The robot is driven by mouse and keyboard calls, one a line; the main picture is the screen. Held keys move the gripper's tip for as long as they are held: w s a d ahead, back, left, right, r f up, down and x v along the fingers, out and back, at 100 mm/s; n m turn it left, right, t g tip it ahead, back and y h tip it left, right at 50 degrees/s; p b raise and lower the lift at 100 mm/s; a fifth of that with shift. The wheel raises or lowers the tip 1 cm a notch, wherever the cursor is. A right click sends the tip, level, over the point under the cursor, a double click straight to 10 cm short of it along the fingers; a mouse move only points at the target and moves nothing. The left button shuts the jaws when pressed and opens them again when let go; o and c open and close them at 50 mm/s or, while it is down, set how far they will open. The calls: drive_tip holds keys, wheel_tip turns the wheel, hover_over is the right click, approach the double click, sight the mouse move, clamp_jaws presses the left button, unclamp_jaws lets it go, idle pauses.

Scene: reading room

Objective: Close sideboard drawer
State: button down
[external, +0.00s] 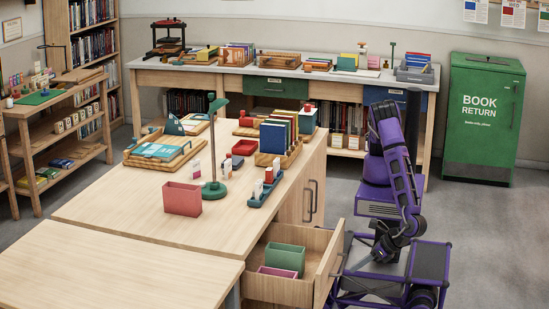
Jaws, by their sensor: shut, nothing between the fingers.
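The sideboard drawer (330,266) is pulled out from the right end of the long wooden sideboard (130,197). Its pale wooden front faces right, towards my base. Inside the drawer stand a green open box (285,257) and a lower pink box (277,271). My purple arm bends down on the right. My gripper (378,252) shows small and dark at its low end, to the right of the drawer front. It is shut and empty. It looks apart from the drawer, but the exact gap cannot be told.
On the sideboard top are a pink bin (182,199), a green lamp (215,188), a book rack (278,151) and a tray (164,149). Dark handles (310,198) mark its closed right side. A green book return bin (484,117) stands at the back right. Grey floor is free at right.

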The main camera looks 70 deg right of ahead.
drive_tip(key=s+d+f+n, duration=0.1)
drive_tip(key=s+n, duration=0.1)
drive_tip(key=s, duration=0.1)
approach(323, 287)
drive_tip(key=s+f+x, duration=0.1)
drive_tip(key=x, duration=0.4)
drive_tip(key=shift+w+r+b, duration=0.15)
drive_tip(key=shift+w+b, duration=0.15)
drive_tip(key=shift+w, duration=0.4)
drive_tip(key=shift+w, duration=0.15)
drive_tip(key=w+b, duration=0.3)
drive_tip(key=w, duration=2.3)
